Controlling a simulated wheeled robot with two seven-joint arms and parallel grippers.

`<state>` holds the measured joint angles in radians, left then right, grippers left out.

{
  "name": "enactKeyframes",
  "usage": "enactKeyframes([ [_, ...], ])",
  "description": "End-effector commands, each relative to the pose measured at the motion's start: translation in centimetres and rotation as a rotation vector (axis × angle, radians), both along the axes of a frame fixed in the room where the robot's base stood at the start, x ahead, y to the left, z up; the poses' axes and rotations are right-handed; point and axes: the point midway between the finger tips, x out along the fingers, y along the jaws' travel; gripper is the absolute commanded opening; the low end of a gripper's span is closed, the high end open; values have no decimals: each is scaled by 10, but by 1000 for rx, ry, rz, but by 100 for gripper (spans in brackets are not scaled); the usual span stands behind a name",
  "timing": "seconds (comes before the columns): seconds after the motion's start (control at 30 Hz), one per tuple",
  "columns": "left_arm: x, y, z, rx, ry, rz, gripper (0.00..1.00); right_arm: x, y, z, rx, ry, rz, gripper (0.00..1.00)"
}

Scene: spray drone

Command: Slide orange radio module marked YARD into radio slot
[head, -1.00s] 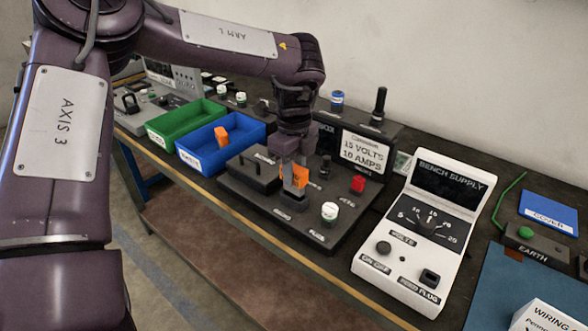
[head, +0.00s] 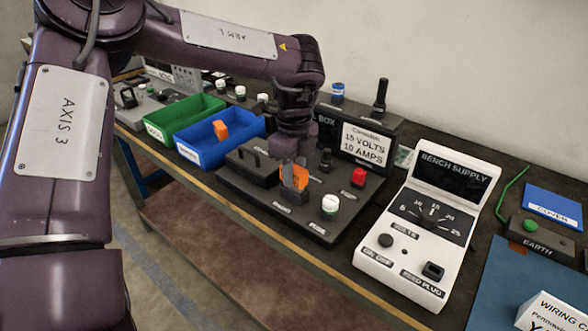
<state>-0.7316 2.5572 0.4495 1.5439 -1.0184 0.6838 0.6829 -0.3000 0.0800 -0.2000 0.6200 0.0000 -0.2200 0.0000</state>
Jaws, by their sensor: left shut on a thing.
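My left gripper (head: 292,172) reaches down from above and is shut on an orange module (head: 296,180). The module is upright over the dark slot block (head: 286,198) on the black panel board (head: 322,222). Its lower end meets the block; how deep it sits is hidden by the finger and too small to tell. The marking on it cannot be read. Another orange module (head: 220,130) stands in the blue bin (head: 205,150). My right gripper is not in view.
A black handled lid (head: 248,168), a white knob (head: 331,204) and a red knob (head: 359,177) stand near the gripper. The white bench supply (head: 420,225) is to the right. A green bin (head: 185,120) lies left. The bench's front edge runs below the board.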

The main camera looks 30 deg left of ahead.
Motion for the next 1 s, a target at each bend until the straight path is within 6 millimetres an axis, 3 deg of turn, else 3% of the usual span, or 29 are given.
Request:
enactKeyframes([
  [0.63,0,0,-17,0,0,0,0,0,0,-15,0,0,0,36],
  [0.67,0,0,-16,0,0,0,29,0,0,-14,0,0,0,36],
  [0.7,0,0,-16,0,0,0,35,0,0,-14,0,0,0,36],
  [0.83,0,0,-16,0,0,0,52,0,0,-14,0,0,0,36],
  [1.0,0,0,-16,0,0,0,52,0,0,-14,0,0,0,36],
])
